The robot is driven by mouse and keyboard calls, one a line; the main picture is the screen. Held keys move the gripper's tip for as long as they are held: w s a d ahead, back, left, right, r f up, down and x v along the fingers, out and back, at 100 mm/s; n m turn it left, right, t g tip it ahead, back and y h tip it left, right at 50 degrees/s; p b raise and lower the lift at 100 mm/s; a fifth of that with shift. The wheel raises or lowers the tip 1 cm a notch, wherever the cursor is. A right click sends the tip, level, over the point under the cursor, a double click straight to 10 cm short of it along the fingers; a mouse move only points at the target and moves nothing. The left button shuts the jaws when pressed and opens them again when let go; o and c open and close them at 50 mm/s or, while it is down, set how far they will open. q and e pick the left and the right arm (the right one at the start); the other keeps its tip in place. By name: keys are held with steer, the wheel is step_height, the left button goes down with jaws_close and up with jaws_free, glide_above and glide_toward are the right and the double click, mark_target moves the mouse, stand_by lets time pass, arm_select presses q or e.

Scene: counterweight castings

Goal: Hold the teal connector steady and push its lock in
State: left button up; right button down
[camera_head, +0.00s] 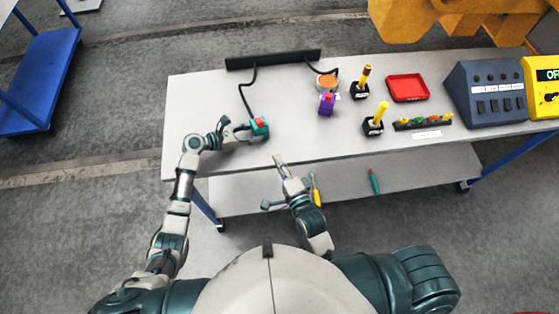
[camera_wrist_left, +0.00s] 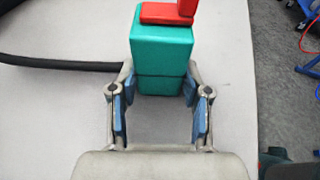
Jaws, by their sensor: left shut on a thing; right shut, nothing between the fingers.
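The teal connector (camera_head: 260,127) sits at the left part of the white table, with a black cable running from it. Its red lock (camera_head: 259,121) is on its top. In the left wrist view the teal connector (camera_wrist_left: 161,50) stands between my finger pads, and the red lock (camera_wrist_left: 168,13) shows at its upper end with one part standing up. My left gripper (camera_head: 250,131) is shut on the teal connector. My right gripper (camera_head: 279,162) is shut and empty, near the table's front edge, to the lower right of the connector and apart from it.
A black cable bar (camera_head: 273,59) lies at the back. Yellow-handled tools (camera_head: 377,118), a red tray (camera_head: 407,87) and a control box (camera_head: 486,92) are further right. A lower shelf (camera_head: 345,185) holds hand tools.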

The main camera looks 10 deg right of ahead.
stand_by(0.4)
arm_select(q)
steer(key=o, duration=0.9)
steer(key=shift+o, duration=0.2)
